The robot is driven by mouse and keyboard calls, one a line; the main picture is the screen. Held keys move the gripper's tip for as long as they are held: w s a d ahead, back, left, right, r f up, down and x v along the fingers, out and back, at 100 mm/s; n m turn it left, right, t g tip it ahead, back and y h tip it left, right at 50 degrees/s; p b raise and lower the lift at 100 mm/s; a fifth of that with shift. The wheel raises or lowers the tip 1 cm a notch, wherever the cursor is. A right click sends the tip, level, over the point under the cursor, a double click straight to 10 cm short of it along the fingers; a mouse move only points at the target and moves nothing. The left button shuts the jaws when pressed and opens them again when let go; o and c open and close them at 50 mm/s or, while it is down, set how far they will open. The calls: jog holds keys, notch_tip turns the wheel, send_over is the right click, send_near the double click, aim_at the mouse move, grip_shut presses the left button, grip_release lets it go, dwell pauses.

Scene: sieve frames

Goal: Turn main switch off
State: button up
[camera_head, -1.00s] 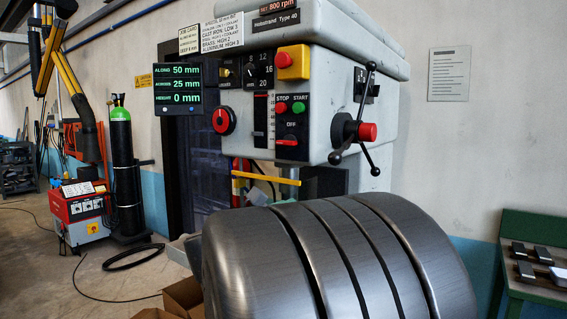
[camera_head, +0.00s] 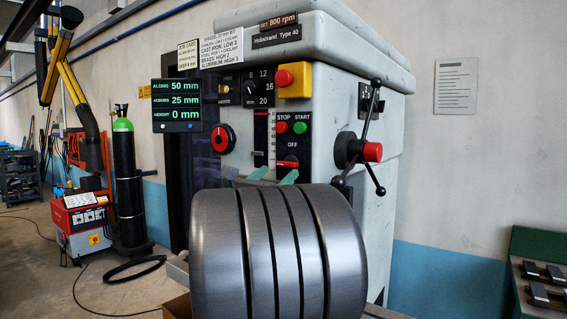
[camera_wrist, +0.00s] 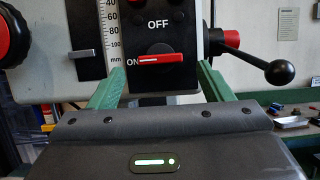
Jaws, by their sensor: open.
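The main switch is a red bar handle (camera_head: 288,163) on a black panel of the grey machine, below the word OFF. In the wrist view the red handle (camera_wrist: 160,58) lies level, with its left end at ON. My gripper (camera_head: 273,175) is just below the switch, its two green fingertips apart. In the wrist view my gripper (camera_wrist: 158,82) is open and empty, one finger low on each side of the switch. I see no contact with the handle. My grey arm hides the machine below it.
Above the switch are the red STOP button (camera_head: 282,127) and green START button (camera_head: 300,127). A yellow box with a red button (camera_head: 292,80) is higher. A red dial (camera_head: 222,139) is left, and a spoked handle with a red hub (camera_head: 372,151) is right.

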aim_at(285, 166)
jog(key=shift+p+x, duration=0.4)
jog(key=shift+x, duration=1.7)
jog(key=c, duration=1)
